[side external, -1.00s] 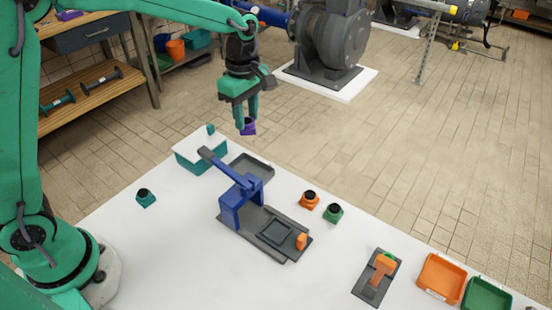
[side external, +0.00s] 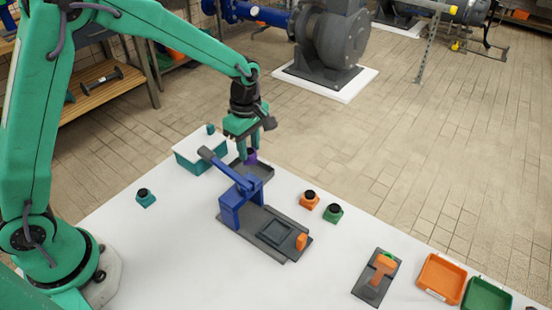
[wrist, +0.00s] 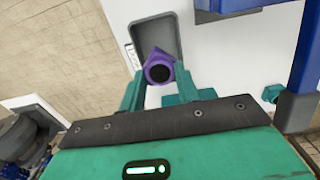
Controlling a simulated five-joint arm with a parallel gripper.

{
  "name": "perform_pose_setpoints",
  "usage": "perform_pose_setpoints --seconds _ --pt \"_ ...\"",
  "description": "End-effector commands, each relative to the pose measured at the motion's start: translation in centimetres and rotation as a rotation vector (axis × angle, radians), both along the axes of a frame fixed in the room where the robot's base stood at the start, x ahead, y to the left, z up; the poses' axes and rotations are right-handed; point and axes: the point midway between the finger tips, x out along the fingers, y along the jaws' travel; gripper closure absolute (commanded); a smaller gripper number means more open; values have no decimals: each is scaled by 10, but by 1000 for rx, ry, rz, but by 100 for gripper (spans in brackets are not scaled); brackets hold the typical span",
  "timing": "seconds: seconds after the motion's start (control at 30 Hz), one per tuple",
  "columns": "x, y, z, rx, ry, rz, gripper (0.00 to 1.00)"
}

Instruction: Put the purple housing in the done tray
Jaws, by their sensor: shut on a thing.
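The purple housing (side external: 251,158) has a dark round top and is held between the fingers of my gripper (side external: 247,150). In the wrist view the housing (wrist: 158,66) sits between the green fingertips of my gripper (wrist: 160,85). A shallow grey tray (side external: 262,171) lies behind the blue press. It carries a small white label, and in the wrist view this tray (wrist: 155,30) is right under and beyond the housing. The housing overlaps the tray in both views. I cannot tell whether it touches the tray floor.
The blue lever press (side external: 240,195) stands close in front of the tray. A teal box (side external: 201,152) is to its left. A teal housing (side external: 145,198), an orange housing (side external: 309,200) and a green housing (side external: 333,213) stand on the white table. Orange (side external: 441,277) and green bins (side external: 487,294) are at right.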

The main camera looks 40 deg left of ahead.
Motion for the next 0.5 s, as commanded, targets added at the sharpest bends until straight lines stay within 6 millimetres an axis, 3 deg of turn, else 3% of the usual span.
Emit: perform_pose_setpoints --seconds 0.33,0.5 --pt "0 0 -11 0 0 0 99" --pt "0 0 -28 0 2 0 99"
